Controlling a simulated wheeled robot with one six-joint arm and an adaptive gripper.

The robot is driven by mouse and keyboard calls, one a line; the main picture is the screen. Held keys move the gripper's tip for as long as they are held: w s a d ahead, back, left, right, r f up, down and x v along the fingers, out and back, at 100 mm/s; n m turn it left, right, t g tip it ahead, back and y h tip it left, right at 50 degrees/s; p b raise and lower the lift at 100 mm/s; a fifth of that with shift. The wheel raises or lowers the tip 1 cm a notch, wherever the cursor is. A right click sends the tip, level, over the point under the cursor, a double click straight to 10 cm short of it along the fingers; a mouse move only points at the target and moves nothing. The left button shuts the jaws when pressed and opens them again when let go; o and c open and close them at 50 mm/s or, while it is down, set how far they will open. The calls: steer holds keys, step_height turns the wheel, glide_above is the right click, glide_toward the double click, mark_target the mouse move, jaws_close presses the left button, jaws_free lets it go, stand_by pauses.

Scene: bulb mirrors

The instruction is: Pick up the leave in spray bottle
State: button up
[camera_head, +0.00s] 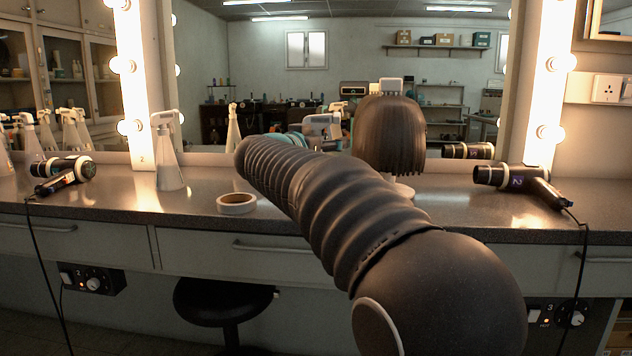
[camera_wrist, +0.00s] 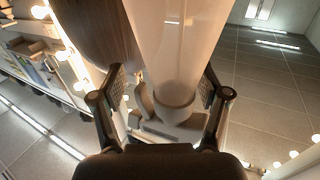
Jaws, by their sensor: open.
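In the wrist view a pale, translucent spray bottle (camera_wrist: 178,45) stands between the two fingers of my gripper (camera_wrist: 163,85), its neck and trigger head low in the picture. The fingers are open, one on each side of it, with gaps visible. No label is readable. In the head view my arm hides my gripper and most of this spot. A white spray head (camera_head: 322,121) shows just above my arm; I cannot tell whether it is the bottle or a reflection. Another white spray bottle (camera_head: 168,155) stands upright on the counter to the left.
A brown wig head (camera_head: 390,137) stands close beside the bottle. A roll of tape (camera_head: 237,203) lies left of my arm. Hair dryers lie at left (camera_head: 62,170) and right (camera_head: 520,182), their cords hanging down. A lit mirror (camera_head: 280,80) backs the counter (camera_head: 120,210). A stool (camera_head: 223,298) is below.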

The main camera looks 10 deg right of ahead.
mark_target(319, 120)
jaws_close()
steer(key=shift+r, duration=0.15)
step_height(319, 120, up, 5)
steer(key=shift+f+p, duration=0.2)
steer(key=shift+p, duration=0.9)
steer(key=s+d+r+p, duration=0.1)
steer(key=s+d+r, duration=0.4)
steer(key=d, duration=0.5)
steer(key=shift+s+d+r+p, duration=0.15)
steer(key=shift+s+r+p, duration=0.1)
steer(key=shift+r+p, duration=0.25)
